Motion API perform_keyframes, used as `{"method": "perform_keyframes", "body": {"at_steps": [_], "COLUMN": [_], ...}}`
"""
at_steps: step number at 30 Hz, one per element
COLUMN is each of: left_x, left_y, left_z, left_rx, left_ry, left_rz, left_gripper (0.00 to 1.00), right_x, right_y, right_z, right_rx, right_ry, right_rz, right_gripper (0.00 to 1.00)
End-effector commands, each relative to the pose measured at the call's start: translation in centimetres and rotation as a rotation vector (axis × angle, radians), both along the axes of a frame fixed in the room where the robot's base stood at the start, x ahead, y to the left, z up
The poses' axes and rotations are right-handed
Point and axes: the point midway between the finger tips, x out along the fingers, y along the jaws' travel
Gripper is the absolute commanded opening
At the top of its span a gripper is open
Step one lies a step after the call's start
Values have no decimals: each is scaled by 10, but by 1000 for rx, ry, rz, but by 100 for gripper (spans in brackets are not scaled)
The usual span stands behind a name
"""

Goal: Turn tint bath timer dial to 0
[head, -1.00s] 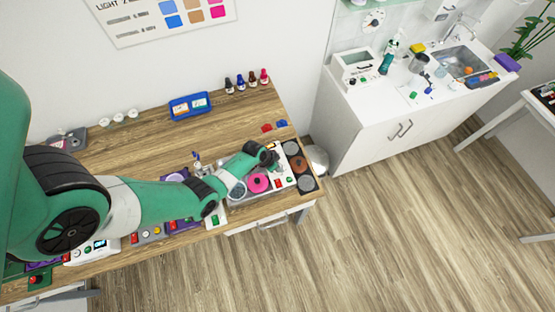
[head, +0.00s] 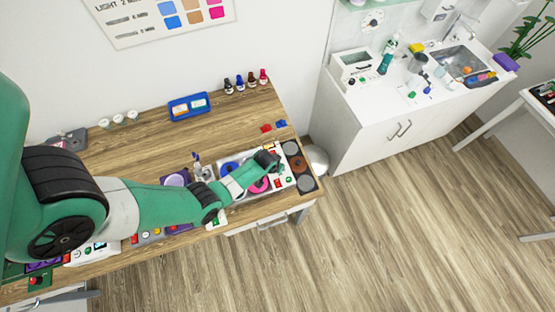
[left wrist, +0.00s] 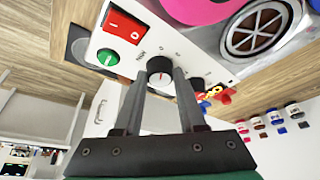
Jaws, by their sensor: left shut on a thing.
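The tint bath (head: 262,196) sits near the right end of the wooden bench in the head view, partly under my left arm. Its white control panel (left wrist: 190,55) fills the upper middle of the left wrist view. The timer dial (left wrist: 160,66) is a dark round knob with a pale face and a small reddish mark; scale marks around it are too small to read fully. My left gripper (left wrist: 161,82) is shut on the dial, one finger on each side. In the head view the left gripper (head: 275,168) is over the panel, hiding the dial. My right gripper is not in view.
A red rocker switch (left wrist: 124,25) and a green button (left wrist: 108,58) are beside the dial. A pink round pot (head: 259,186) and a round grille (left wrist: 255,29) are close by. Dark round plates (head: 299,163) lie right of the panel. Small red and blue pieces (head: 266,128) lie behind.

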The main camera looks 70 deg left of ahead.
Motion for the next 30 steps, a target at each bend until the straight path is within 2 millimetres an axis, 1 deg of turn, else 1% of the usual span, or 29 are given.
{"method": "perform_keyframes", "body": {"at_steps": [12,13,17,18,26,29,30], "left_x": [-1,-1,-1,-1,0,0,-1], "left_y": [0,0,0,0,0,-1,-2], "left_z": [-1,-1,-1,-1,0,7,12], "left_rx": [-2,-2,-1,-1,-1,-1,-1], "left_ry": [2,2,2,2,0,1,1], "left_rz": [10,10,10,10,9,9,8], "left_gripper": [0,43,67,70,70,70,70], "right_x": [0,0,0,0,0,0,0], "right_y": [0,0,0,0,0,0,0], "right_z": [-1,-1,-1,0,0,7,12], "right_rx": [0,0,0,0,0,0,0], "right_ry": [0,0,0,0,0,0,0], "right_rz": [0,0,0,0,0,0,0], "right_gripper": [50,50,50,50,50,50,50]}}
